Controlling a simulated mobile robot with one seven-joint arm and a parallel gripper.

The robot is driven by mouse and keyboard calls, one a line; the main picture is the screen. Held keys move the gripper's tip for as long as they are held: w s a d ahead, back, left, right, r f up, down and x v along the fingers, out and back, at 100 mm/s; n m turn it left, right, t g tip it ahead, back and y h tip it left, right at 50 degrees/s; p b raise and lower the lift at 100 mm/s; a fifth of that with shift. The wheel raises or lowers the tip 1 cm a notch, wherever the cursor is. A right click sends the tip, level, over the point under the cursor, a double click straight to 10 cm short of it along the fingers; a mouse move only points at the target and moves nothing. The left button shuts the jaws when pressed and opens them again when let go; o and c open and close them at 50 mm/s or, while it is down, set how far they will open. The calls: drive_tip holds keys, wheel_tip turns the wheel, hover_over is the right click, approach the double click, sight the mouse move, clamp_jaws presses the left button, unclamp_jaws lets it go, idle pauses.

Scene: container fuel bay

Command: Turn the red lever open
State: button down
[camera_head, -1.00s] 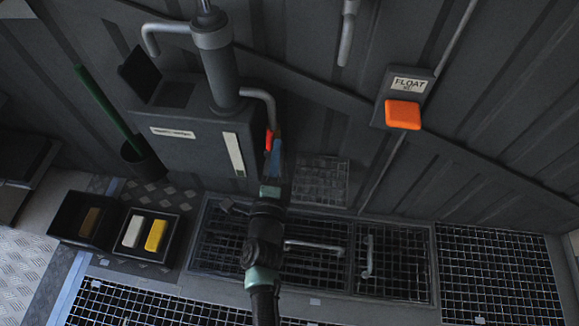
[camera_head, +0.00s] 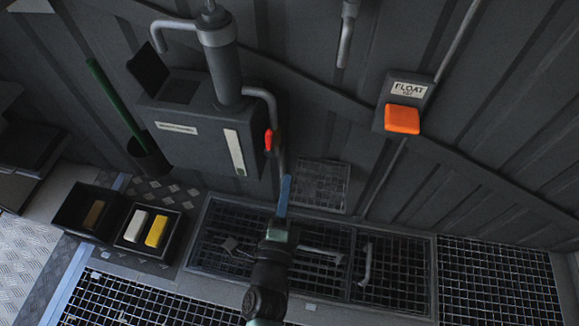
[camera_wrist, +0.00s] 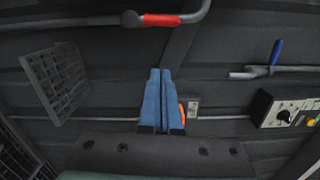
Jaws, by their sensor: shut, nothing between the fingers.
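The red lever (camera_head: 268,140) is a small red handle on the grey pipe at the right side of the dark tank (camera_head: 190,135). In the wrist view the red lever (camera_wrist: 161,20) lies along the pipe at the top, beyond my fingertips. My gripper (camera_head: 285,182) has blue fingers that are pressed together and hold nothing. It is below and slightly right of the lever in the head view, apart from it. In the wrist view my gripper (camera_wrist: 160,72) points up toward the lever with a gap between.
An orange float switch (camera_head: 402,119) is on the wall at right. A green stick (camera_head: 115,105) stands in a holder at left. Bins with white and yellow blocks (camera_head: 156,233) sit lower left. In the wrist view a blue-handled valve (camera_wrist: 276,52) is at right. Grating covers the floor.

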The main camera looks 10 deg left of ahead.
sight(271, 136)
drive_tip(key=b, duration=0.1)
drive_tip(key=s+b, duration=0.1)
drive_tip(key=b, duration=0.1)
drive_tip(key=s+f+b, duration=0.1)
drive_tip(key=shift+s+d+b, duration=0.2)
drive_tip(key=shift+d+b, duration=0.05)
drive_tip(key=shift+b, duration=0.05)
drive_tip(key=shift+r, duration=0.1)
drive_tip(key=w+a, duration=0.4)
drive_tip(key=w, duration=0.6)
drive_tip(key=shift+w+a+r, duration=0.2)
drive_tip(key=shift+w+r, duration=0.1)
drive_tip(key=shift+w, duration=0.05)
